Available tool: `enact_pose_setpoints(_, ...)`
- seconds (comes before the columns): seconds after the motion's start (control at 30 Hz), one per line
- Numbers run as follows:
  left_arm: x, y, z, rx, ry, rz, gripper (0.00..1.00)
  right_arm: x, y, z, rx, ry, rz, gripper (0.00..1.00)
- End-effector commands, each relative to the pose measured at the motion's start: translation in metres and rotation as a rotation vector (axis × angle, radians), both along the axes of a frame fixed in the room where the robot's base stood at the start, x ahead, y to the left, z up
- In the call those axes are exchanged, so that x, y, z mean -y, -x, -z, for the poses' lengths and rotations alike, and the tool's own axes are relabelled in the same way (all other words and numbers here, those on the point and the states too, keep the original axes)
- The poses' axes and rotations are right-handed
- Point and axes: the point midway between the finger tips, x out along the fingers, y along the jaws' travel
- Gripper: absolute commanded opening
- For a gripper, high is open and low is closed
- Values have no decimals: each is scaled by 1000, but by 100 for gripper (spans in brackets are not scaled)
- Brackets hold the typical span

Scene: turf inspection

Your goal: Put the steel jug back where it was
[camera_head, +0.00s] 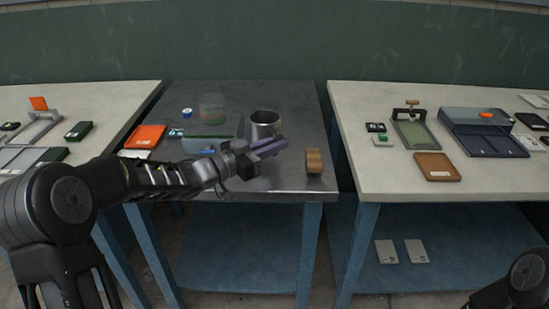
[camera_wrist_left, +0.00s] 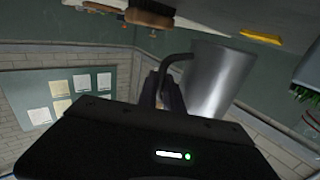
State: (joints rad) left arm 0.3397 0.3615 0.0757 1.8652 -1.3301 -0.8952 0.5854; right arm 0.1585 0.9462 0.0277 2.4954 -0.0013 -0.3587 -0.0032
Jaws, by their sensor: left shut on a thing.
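The steel jug (camera_head: 263,121) is at the middle of the dark metal table (camera_head: 285,95), its open rim facing up. My left gripper (camera_head: 272,148) reaches in from the left and hides the jug's lower front. In the left wrist view the jug (camera_wrist_left: 217,78) is just beyond the gripper body, its bent handle (camera_wrist_left: 172,65) running to the fingers. The gripper is shut on the jug, apparently by the handle. Whether the jug's base touches the table is hidden. My right gripper is outside the view.
Bare metal lies behind the jug. Side tables (camera_head: 380,185) hold instruments beyond gaps.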

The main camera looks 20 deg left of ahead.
Motion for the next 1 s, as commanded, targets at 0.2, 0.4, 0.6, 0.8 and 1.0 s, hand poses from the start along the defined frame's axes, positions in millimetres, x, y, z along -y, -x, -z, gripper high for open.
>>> enact_pose_setpoints(0.2, 0, 0, -2, 4, 0, 1, 0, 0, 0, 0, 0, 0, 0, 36)
enact_pose_setpoints(0.4, 0, 0, 19, 0, 2, 1, 0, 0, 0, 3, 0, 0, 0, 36)
enact_pose_setpoints(0.6, 0, 0, 36, 4, 0, 0, 0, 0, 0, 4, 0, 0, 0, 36)
enact_pose_setpoints(0.8, 0, 0, 35, 5, 0, 0, 0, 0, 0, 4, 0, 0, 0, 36)
enact_pose_setpoints(1.0, 0, 0, 41, 4, 0, 1, 0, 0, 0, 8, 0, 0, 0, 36)
